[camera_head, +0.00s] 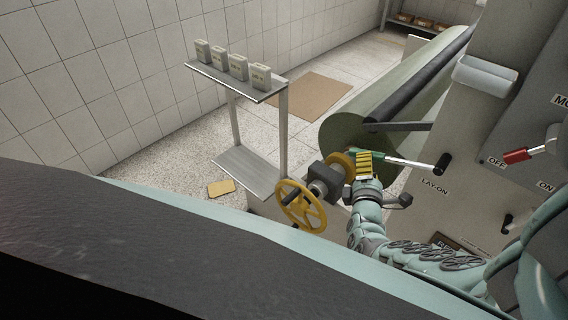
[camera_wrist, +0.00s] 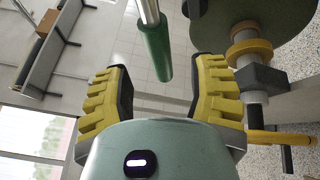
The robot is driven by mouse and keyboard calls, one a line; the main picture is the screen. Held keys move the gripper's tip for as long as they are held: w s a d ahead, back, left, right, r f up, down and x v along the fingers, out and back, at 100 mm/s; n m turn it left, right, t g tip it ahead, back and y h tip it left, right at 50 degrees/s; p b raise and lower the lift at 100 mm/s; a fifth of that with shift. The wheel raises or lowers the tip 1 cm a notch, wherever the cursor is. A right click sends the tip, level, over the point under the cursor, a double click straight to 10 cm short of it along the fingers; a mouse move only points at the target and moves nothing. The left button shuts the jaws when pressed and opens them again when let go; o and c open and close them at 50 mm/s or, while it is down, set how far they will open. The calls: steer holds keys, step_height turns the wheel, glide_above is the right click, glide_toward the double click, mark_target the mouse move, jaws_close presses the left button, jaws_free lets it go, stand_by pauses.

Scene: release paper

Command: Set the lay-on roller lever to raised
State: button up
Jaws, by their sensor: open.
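The lay-on lever has a black pivot hub (camera_head: 443,163) on the grey machine panel, above the LAY-ON label (camera_head: 435,186). Its silver shaft (camera_head: 402,162) runs left and slightly up to a green grip (camera_head: 350,153). My gripper (camera_head: 364,160) is at the grip end, its yellow fingers partly covering the lever. In the wrist view, the green grip (camera_wrist: 154,50) shows between the spread fingers of my gripper (camera_wrist: 161,75), with gaps on both sides. The gripper is open and holds nothing. The dark lay-on roller (camera_head: 422,75) lies along the large pale roll (camera_head: 350,130).
A yellow handwheel (camera_head: 302,206) and its dark gearbox (camera_head: 325,180) stand close left of my gripper. A red-handled switch (camera_head: 516,155) with OFF and ON labels is on the panel at right. Floor behind is open.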

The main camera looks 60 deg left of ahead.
steer(key=b+x, duration=0.1)
steer(key=x, duration=0.1)
steer(key=b+x, duration=0.1)
steer(key=shift+w+a+f+b, duration=0.25)
steer(key=shift+a+f+b, duration=0.05)
steer(key=shift+a+b, duration=0.05)
steer(key=shift+w+a+r+b, duration=0.25)
steer(key=shift+w+a+b, duration=0.1)
steer(key=shift+w+a, duration=0.15)
steer(key=shift+d, duration=0.1)
jaws_close()
